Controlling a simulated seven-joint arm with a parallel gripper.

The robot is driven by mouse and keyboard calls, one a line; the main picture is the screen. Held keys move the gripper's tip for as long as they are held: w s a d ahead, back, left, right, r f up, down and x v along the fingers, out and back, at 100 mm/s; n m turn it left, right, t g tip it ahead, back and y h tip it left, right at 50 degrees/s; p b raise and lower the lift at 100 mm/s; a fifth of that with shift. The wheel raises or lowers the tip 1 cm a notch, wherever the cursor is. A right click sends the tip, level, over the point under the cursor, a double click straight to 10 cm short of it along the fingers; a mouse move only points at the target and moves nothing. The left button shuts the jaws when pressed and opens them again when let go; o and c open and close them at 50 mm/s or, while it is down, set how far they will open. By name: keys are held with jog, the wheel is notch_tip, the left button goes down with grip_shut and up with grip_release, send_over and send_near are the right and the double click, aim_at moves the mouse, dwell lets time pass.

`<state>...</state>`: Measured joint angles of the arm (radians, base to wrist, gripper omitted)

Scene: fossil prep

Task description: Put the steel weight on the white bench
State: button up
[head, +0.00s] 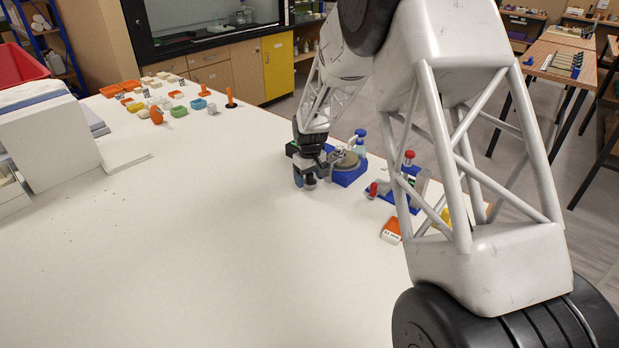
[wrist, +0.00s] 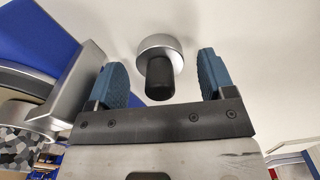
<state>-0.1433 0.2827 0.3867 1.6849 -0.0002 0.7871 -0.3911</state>
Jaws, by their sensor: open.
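The steel weight, a silver disc with a black knob, shows in the wrist view (wrist: 164,43) against the white bench (wrist: 240,40). It appears to stand on the bench, knob toward the camera. My gripper (wrist: 161,62) is open, with one blue finger on each side of the weight. Gaps show between both fingers and the weight, so it is not gripped. In the head view my gripper (head: 306,179) is low over the bench (head: 200,230), just left of a blue-based device. The weight is small and mostly hidden by the gripper there.
The blue-based device (head: 349,177) with a round grey top is close on my gripper's right. A second blue stand with red knobs (head: 388,194) and an orange box (head: 391,231) are farther right. Small coloured trays lie at the back left. The bench's left and front are mostly clear.

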jog(key=shift+r, duration=0.15)
notch_tip(320, 180, up, 12)
dwell(0.7)
dwell(0.5)
jog(key=shift+s, duration=0.1)
jog(key=s+d+r+m, duration=0.1)
jog(key=s+d+r, duration=0.25)
jog(key=s, duration=0.45)
jog(key=s+d+r+m+t, duration=0.1)
jog(key=s+d+r, duration=0.1)
jog(key=s+r, duration=0.4)
jog(key=s+d+r+m, duration=0.15)
jog(key=s+r, duration=0.25)
jog(key=s, duration=0.5)
jog(key=s+d+f+m, duration=0.1)
jog(key=s+d, duration=0.1)
jog(key=s, duration=1.2)
jog(key=s+d+f+m+t, duration=0.1)
jog(key=s+d+m, duration=0.1)
jog(key=s, duration=1.2)
jog(key=shift+s+d+t, duration=0.2)
jog(key=shift+d+t, duration=0.1)
jog(key=shift+d, duration=0.25)
